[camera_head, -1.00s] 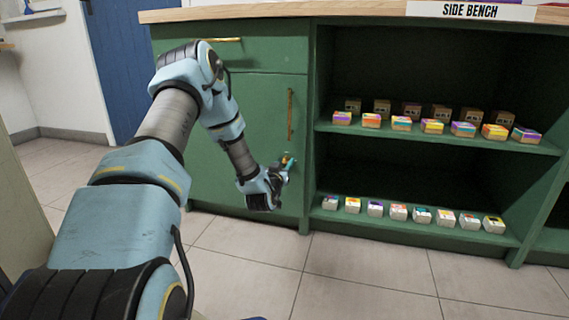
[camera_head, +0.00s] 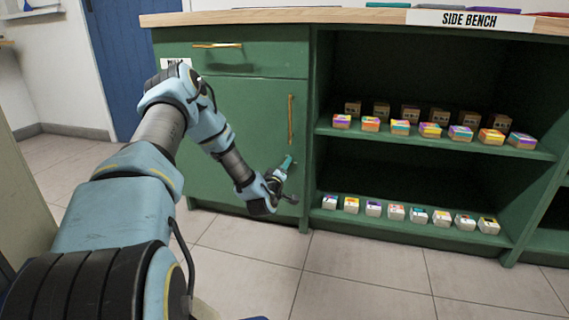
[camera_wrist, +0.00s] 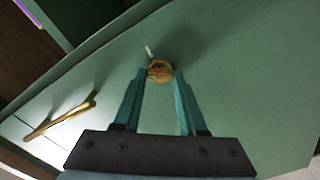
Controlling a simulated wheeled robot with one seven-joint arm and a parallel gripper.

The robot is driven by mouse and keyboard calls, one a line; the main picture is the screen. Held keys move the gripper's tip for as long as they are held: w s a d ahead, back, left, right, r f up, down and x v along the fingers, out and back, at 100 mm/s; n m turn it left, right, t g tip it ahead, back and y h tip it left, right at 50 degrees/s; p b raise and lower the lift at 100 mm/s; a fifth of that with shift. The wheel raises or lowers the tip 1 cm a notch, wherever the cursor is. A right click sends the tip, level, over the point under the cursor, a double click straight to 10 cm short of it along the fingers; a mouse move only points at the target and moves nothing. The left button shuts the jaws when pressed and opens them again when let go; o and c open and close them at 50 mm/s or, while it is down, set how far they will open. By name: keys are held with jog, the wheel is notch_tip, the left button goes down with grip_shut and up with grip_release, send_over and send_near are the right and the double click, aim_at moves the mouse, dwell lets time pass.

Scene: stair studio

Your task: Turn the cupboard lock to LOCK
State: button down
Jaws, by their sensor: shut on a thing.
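The green cupboard door (camera_head: 245,125) is shut, with a vertical brass handle (camera_head: 290,118) near its right edge. A round brass lock (camera_wrist: 160,69) sits on the door, seen in the wrist view. My gripper (camera_wrist: 160,74) has one teal finger on each side of the lock and is shut on it. A short pale mark (camera_wrist: 149,51) shows on the door just beyond the lock; I cannot read any lettering there. In the head view my gripper (camera_head: 285,174) is at the lower right of the door and hides the lock.
Open shelves (camera_head: 435,145) to the right hold rows of small boxes. A drawer with a brass pull (camera_head: 217,45) is above the door. The wooden bench top (camera_head: 350,16) carries a SIDE BENCH sign (camera_head: 470,19). The tiled floor (camera_head: 350,275) in front is clear.

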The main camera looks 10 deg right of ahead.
jog(key=n+p, duration=0.2)
jog(key=n, duration=0.4)
jog(key=shift+f+n, duration=0.1)
jog(key=shift+n, duration=0.2)
dwell(0.5)
jog(key=shift+c, duration=2.4)
grip_release()
jog(key=p+v, duration=0.3)
jog(key=v, duration=0.8)
